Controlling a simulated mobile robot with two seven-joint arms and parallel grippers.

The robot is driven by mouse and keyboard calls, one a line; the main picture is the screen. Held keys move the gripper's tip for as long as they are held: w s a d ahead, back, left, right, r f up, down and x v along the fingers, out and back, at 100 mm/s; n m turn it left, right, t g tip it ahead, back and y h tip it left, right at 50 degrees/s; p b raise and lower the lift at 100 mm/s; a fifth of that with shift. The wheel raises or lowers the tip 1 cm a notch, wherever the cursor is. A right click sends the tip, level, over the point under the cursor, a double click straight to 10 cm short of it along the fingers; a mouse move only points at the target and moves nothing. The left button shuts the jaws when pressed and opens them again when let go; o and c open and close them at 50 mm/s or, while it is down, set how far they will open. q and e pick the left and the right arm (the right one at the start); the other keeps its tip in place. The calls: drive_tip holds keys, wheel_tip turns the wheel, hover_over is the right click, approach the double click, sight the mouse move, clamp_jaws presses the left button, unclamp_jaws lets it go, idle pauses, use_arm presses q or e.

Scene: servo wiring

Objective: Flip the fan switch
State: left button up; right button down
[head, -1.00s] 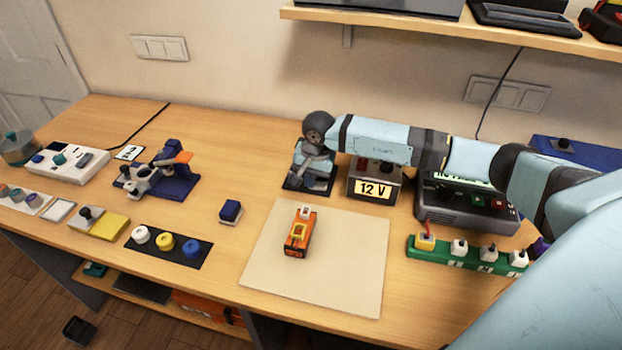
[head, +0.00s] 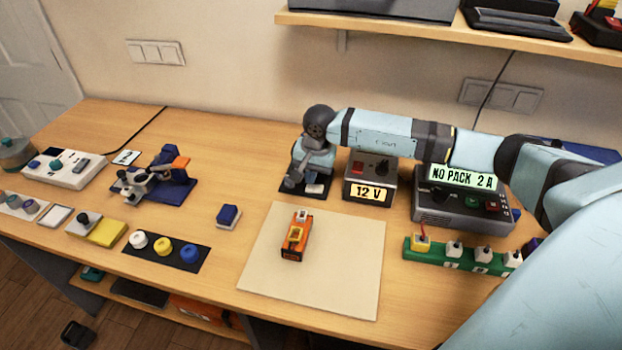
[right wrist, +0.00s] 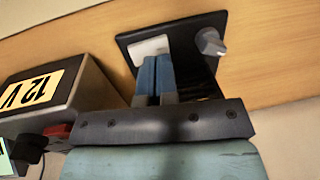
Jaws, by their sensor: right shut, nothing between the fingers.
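A black plate (head: 318,193) lies on the desk left of the 12 V box. It bears a white rocker (head: 315,188) and a grey knob (head: 291,181); none of these has a readable label. In the right wrist view the white rocker (right wrist: 150,48) and grey knob (right wrist: 209,42) show clearly. My right gripper (head: 309,178) points down over the plate, partly hidden by its own hand. Its blue fingers (right wrist: 156,60) are shut and empty, at the rocker's edge; I cannot tell whether they touch it. My left gripper is out of view.
The 12 V box (head: 371,178) with a red switch stands close beside my right gripper. The charger (head: 463,203) reads "NO PACK 2 A". A green power strip (head: 462,256) and a beige mat (head: 340,285) with an orange device (head: 296,236) lie in front.

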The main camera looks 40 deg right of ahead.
sight(306, 189)
use_arm(q)
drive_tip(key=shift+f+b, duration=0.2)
drive_tip(key=shift+b, duration=0.4)
use_arm(e)
wheel_tip(306, 189, up, 12)
drive_tip(key=w+a, duration=0.1)
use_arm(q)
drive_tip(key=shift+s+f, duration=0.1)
use_arm(e)
drive_tip(key=shift+f, duration=0.15)
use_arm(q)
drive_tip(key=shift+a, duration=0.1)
